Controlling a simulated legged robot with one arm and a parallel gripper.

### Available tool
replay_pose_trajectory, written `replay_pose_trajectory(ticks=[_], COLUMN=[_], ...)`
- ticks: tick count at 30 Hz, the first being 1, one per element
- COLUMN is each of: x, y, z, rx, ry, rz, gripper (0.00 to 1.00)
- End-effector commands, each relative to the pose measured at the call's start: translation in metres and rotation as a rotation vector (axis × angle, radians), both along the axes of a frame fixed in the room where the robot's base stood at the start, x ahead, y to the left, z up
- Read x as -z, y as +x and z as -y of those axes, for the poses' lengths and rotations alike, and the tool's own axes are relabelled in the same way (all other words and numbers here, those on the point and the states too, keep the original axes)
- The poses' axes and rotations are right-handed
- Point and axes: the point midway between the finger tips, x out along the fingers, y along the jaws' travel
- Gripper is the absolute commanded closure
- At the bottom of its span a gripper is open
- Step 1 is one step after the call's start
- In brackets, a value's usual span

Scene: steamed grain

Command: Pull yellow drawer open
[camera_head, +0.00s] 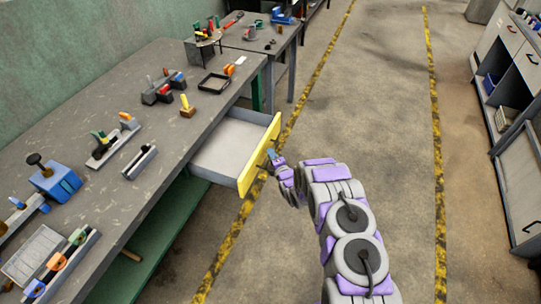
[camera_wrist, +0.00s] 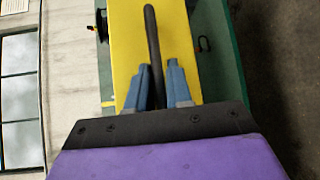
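The yellow drawer front (camera_head: 259,152) stands well out from the left workbench, so the drawer is open and its pale, empty inside (camera_head: 226,143) shows. In the wrist view the yellow front (camera_wrist: 128,45) fills the top middle, with a dark bar handle (camera_wrist: 152,40) running up it. My gripper (camera_head: 271,154) is at the front of the drawer. In the wrist view the blue fingers of my gripper (camera_wrist: 159,85) stand close on either side of the handle, with the bar between them. The handle is mostly hidden by my gripper in the head view.
The grey workbench (camera_head: 105,88) holds several tools, a blue vise (camera_head: 56,182) and small trays. A second bench (camera_head: 262,40) stands behind. Clear floor (camera_head: 385,100) with yellow lines lies to the right, with a cabinet (camera_head: 512,70) at the far right.

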Motion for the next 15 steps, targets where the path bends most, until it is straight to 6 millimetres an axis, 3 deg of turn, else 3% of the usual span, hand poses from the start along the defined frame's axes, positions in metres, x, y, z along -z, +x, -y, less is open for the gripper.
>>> replay_pose_trajectory(ticks=[5, 15], x=[-0.0005, -0.0039], y=[-0.0002, -0.0034], z=[-0.0016, 0.0020], rx=[0.001, 0.000], ry=[-0.001, 0.001], rz=[0.002, 0.005], gripper=[0.65, 0.65])
